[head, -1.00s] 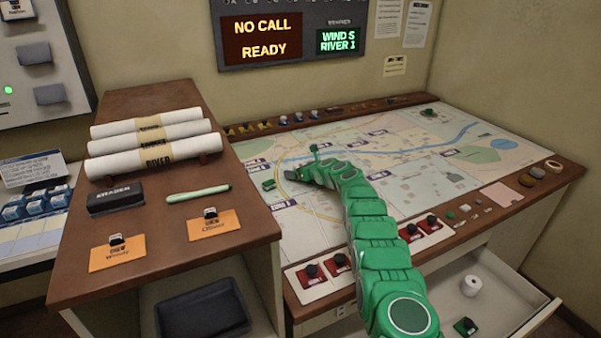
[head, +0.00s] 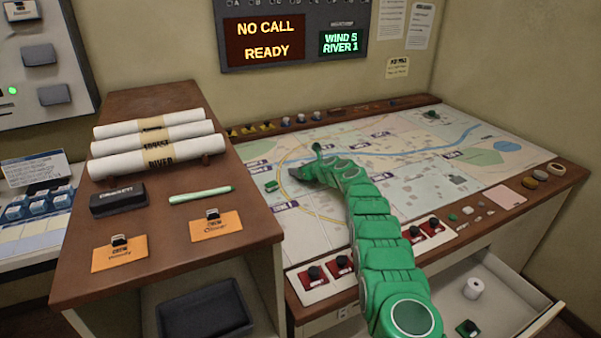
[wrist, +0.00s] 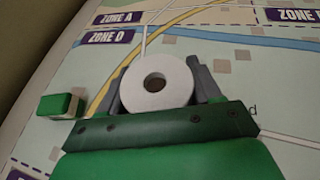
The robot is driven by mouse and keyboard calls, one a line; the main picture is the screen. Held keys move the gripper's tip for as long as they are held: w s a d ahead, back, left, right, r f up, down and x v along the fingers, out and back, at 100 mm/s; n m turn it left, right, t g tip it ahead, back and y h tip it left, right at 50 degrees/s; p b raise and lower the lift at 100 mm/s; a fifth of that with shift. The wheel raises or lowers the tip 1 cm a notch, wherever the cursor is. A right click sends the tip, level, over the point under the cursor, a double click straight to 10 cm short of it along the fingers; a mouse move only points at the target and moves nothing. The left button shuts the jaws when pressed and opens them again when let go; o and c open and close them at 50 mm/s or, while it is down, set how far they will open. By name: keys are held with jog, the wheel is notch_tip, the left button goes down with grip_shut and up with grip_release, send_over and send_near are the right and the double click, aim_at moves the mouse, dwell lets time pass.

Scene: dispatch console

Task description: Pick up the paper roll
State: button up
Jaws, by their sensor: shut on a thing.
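In the wrist view a white paper roll (wrist: 156,87) with a round core hole sits between the two grey fingers of my gripper (wrist: 158,85). The fingers are shut on its sides, and the map lies below. In the head view my gripper (head: 298,172) is over the left part of the map table, at the end of my green arm. The held roll cannot be made out there. Another white roll (head: 474,288) stands in the open drawer at the lower right.
The map table (head: 400,160) has red switches along its front edge. A green-and-white block (wrist: 60,105) lies on the map left of my gripper. Rolled charts (head: 155,155) lie on the brown cabinet (head: 150,230) at left. The open drawer (head: 520,310) juts out.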

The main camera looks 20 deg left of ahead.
notch_tip(320, 180, up, 2)
jog(key=shift+r, duration=0.15)
jog(key=shift+s+d+r, duration=0.1)
jog(key=shift+s+d, duration=0.05)
jog(key=shift+s, duration=0.1)
jog(key=s+d+r, duration=0.6)
jog(key=s+r, duration=0.3)
jog(key=s, duration=0.3)
jog(key=shift+d+r, duration=0.15)
dwell(0.5)
